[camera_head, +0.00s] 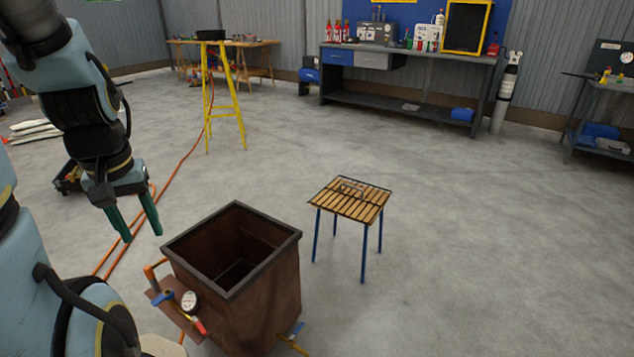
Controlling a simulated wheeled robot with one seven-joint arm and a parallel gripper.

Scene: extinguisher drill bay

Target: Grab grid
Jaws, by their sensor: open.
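A dark, thin-barred grid (352,187) appears to lie flat on the slatted wooden top of a small stool (348,208) with blue legs. Its bars are hard to tell apart from the gaps between the slats. My gripper (142,236) hangs at the left with its green fingers pointing down. The fingers are apart with nothing between them. It is well to the left of the stool and does not touch the grid.
An open, rusty square bin (236,290) with a gauge (190,301) and valves stands between my gripper and the stool. An orange hose (178,170) runs across the floor behind my gripper. A yellow stand (222,100) and a workbench (400,90) are farther back. Floor right of the stool is clear.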

